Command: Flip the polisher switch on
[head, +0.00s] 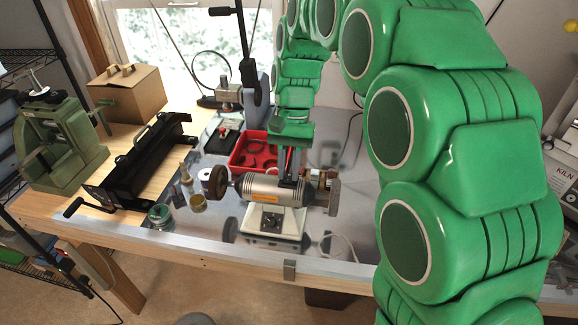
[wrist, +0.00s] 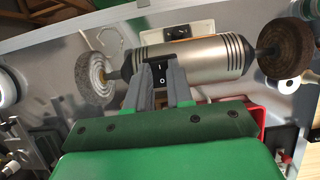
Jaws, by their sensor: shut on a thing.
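The polisher (head: 262,188) is a silver motor on a white base, with a round wheel at each end, standing on the metal-topped bench. In the wrist view, the polisher's silver body (wrist: 210,58) runs across the top, with a pale wheel at left and a brown wheel at right. Its black switch (wrist: 160,72), marked I and O, shows between my grey fingertips. My gripper (head: 289,178) reaches down from above to the polisher in the head view. In the wrist view my gripper (wrist: 159,78) is shut on the switch. Which way the switch is set is not clear.
A red tray (head: 240,150) sits behind the polisher. Small jars (head: 198,203) stand to its left. A black metal tool (head: 140,165), a green machine (head: 58,145) and a cardboard box (head: 125,92) are farther left. A cord lies on the bench at right.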

